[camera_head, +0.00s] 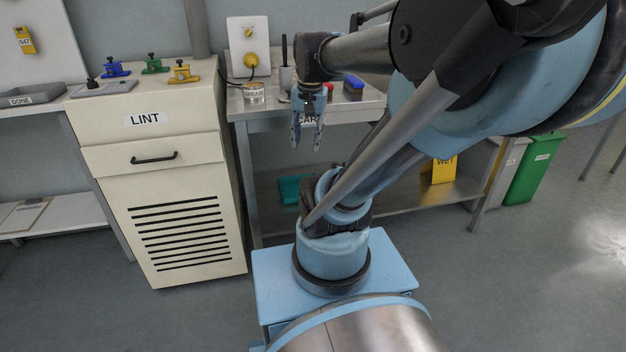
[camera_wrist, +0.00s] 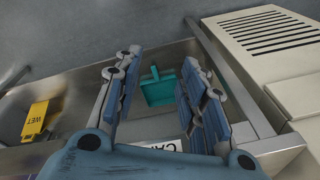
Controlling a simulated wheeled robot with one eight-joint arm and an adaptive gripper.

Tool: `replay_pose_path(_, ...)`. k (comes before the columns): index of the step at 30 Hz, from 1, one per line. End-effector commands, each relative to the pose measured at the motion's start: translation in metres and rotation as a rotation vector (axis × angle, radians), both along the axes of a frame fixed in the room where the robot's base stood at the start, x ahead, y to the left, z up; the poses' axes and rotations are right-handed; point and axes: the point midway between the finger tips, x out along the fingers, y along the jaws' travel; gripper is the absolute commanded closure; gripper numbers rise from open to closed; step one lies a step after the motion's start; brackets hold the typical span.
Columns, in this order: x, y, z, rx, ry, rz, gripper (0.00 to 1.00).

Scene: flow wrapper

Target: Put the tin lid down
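My gripper (camera_head: 306,146) hangs with its fingers pointing down at the front edge of the steel bench (camera_head: 244,105). In the wrist view the fingers of my gripper (camera_wrist: 162,62) stand well apart with nothing held between them. A small tin labelled GREASE (camera_head: 254,93) stands on the bench, left of my gripper and apart from it. I cannot make out a separate tin lid in either view. Part of the bench top behind my gripper is hidden.
A red thing (camera_head: 328,88) and a blue-topped block (camera_head: 353,86) are right of my gripper. The LINT cabinet (camera_head: 160,180) stands left of the bench. A teal thing (camera_head: 290,190) and a yellow WET sign (camera_head: 443,170) are on the lower shelf.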

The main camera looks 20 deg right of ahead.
Motion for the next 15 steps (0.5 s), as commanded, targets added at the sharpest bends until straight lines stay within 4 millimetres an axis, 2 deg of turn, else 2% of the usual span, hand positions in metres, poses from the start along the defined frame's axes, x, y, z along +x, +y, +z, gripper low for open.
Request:
replay_pose_path(1, -0.015, 0.000, -0.017, -0.016, -0.007, 0.073, 0.62)
replay_pose_path(3, -0.031, 0.000, -0.037, -0.039, -0.017, 0.180, 0.62)
replay_pose_path(7, -0.053, -0.001, -0.069, -0.077, -0.032, 0.341, 0.62)
replay_pose_path(12, -0.069, -0.002, -0.092, -0.106, -0.040, 0.462, 0.62)
replay_pose_path(15, -0.071, -0.002, -0.096, -0.111, -0.042, 0.487, 0.62)
